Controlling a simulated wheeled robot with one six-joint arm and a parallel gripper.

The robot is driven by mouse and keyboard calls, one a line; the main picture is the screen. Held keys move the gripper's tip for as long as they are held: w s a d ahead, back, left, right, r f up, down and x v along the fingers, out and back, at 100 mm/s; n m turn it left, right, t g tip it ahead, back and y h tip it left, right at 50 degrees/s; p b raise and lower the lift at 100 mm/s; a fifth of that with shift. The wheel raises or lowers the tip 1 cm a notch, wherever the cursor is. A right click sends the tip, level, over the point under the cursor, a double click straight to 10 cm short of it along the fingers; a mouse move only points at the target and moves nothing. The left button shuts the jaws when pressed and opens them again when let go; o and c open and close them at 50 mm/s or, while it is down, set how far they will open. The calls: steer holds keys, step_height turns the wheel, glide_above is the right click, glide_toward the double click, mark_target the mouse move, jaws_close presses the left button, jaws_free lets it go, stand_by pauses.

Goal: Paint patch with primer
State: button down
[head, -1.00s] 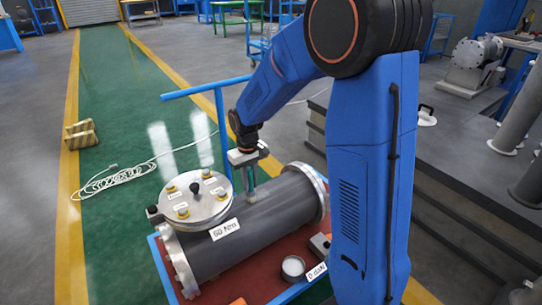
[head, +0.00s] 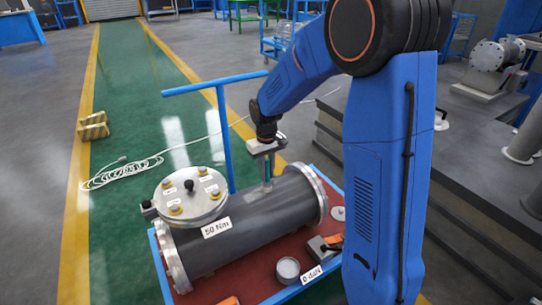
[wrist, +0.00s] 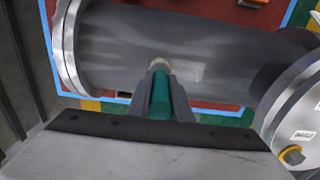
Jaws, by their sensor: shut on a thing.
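The grey cylindrical shell (head: 215,255) lies on its side with a metal flange at each end. My gripper (head: 266,168) is above its top, towards the right flange. In the wrist view, my gripper (wrist: 160,105) is shut on a green-handled brush (wrist: 160,92). The pale brush tip (wrist: 160,64) is at the shell surface; I cannot tell if it touches. A lighter grey patch (wrist: 188,71) shows on the shell (wrist: 120,50) beside the tip. A round open tin (head: 288,268) with pale contents stands on the cart in front of the shell.
The red-topped cart (head: 250,286) has a blue rim and upright handle (head: 222,140). A bolted round cover (head: 190,194) rises at the shell's left. A dark tool (head: 322,247) and a pale disc (head: 338,213) lie at the right. A white cable (head: 125,172) lies behind.

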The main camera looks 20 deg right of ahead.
steer(key=shift+r, duration=3.75)
steer(key=shift+w, duration=0.1)
steer(key=shift+f, duration=0.1)
